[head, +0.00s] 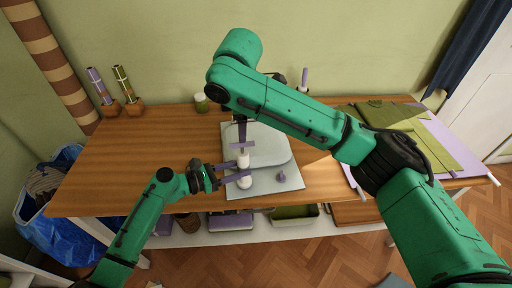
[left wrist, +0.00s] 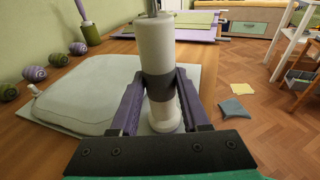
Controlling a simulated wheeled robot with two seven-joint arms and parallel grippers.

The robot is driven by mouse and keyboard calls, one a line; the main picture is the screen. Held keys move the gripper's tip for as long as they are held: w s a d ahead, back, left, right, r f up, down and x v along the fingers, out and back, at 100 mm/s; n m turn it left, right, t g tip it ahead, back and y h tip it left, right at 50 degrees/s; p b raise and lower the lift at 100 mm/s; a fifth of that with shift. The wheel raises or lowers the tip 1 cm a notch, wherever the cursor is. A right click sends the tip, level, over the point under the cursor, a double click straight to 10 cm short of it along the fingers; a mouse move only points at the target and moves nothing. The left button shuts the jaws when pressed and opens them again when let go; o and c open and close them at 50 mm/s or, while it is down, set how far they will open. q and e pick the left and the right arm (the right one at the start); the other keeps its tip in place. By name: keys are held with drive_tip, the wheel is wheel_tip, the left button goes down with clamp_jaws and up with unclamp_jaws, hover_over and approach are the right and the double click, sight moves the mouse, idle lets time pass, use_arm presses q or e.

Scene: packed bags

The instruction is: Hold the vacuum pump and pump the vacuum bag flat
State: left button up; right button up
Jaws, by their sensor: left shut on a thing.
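The vacuum pump (head: 243,161) is a white upright cylinder, with a dark grey band in the left wrist view (left wrist: 155,45). A thin rod shows at its top there. My left gripper (head: 232,173) is shut around the banded part, its purple fingers (left wrist: 157,105) on either side. The pale vacuum bag (head: 270,146) lies on a light grey mat (head: 287,184), beside the pump. It looks smooth and low in the left wrist view (left wrist: 85,95). My right gripper (head: 241,140) points down above the pump, near its top. Its jaws are too small and overlapped to read.
The wooden table (head: 130,160) has free room at left. Green and purple cloths (head: 400,125) lie at right. A blue bag (head: 60,225) is on the floor at left.

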use_arm(q)
drive_tip(key=o, duration=1.2)
